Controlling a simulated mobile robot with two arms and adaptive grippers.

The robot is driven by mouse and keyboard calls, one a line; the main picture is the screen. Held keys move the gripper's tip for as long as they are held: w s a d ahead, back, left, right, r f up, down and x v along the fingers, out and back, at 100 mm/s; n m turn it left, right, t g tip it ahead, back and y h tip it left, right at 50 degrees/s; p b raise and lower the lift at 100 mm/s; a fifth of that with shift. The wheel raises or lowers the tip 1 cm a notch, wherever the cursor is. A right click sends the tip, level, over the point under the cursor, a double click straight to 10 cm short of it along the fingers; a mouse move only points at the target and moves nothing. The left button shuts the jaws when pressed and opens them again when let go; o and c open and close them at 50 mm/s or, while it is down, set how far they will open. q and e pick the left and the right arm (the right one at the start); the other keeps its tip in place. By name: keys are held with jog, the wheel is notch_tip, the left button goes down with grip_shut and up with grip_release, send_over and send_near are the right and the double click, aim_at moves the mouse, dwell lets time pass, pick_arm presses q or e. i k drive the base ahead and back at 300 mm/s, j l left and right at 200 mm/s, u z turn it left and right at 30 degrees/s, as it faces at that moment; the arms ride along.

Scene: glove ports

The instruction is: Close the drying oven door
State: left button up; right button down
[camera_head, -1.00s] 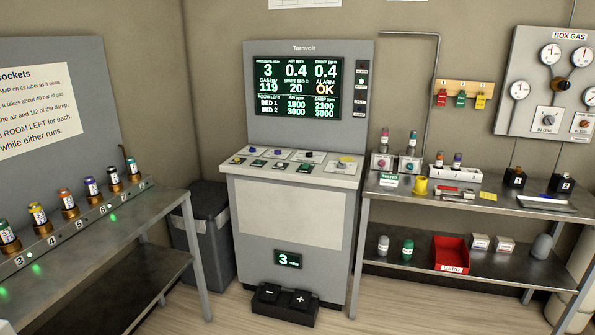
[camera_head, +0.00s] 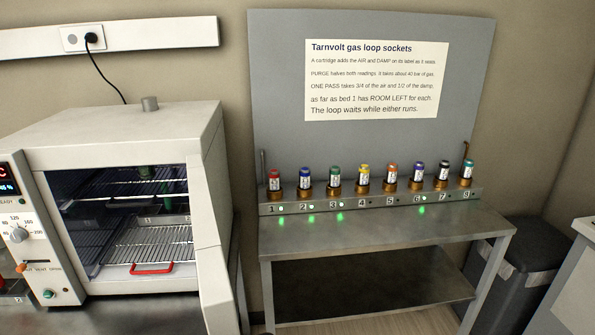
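The drying oven (camera_head: 120,135) is a white box at the left in the head view. Its door (camera_head: 213,285) stands open at the right side of the opening, swung out toward me and seen nearly edge-on. The dark chamber shows wire racks (camera_head: 165,245) and a tray with a red handle (camera_head: 151,268). The door's lower end is cut off by the picture's bottom edge. Neither of my grippers is in view.
A metal bench (camera_head: 375,235) with several numbered, coloured cartridges stands right of the oven. A narrow gap separates it from the oven door. A dark bin (camera_head: 530,265) stands farther right. The oven's control panel (camera_head: 28,240) is at the left edge.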

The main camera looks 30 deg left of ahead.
aim_at(218, 306)
jog(key=i+u, duration=0.15)
jog(key=u, duration=0.25)
jog(key=i+u, duration=0.1)
jog(key=u, duration=0.3)
jog(key=i+l+u, duration=0.15)
jog(key=u, duration=0.3)
jog(key=i+l+u, duration=0.1)
jog(key=u, duration=0.3)
jog(key=l+u, duration=0.2)
jog(key=u, duration=0.2)
jog(key=i, duration=0.05)
